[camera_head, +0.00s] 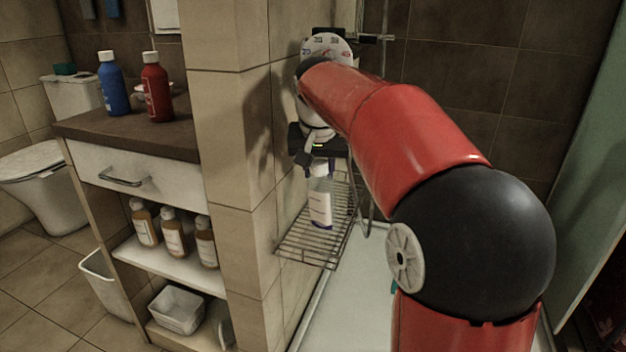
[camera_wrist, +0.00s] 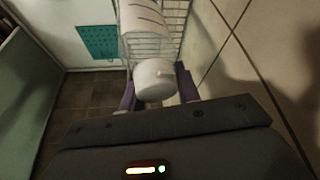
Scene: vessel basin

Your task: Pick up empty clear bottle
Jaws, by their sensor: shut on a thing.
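The bottle (camera_head: 320,209) is upright at the wire rack, pale with a white label and a white cap. I cannot tell whether it is empty, or whether its base touches the rack. In the wrist view the bottle (camera_wrist: 144,20) points away from me, its round white cap (camera_wrist: 154,78) nearest. My gripper (camera_wrist: 157,90) is shut on the bottle near its cap, with one purple finger on each side. In the head view my gripper (camera_head: 318,166) is over the bottle's top, and its fingers are hard to make out.
The wire rack (camera_head: 300,251) hangs beside the tiled wall (camera_head: 232,150). A teal mat (camera_wrist: 98,42) lies on the white shower floor. At left, a cabinet holds a blue bottle (camera_head: 113,84), a red bottle (camera_head: 156,88) and amber bottles (camera_head: 173,234). A green panel (camera_head: 590,130) stands at right.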

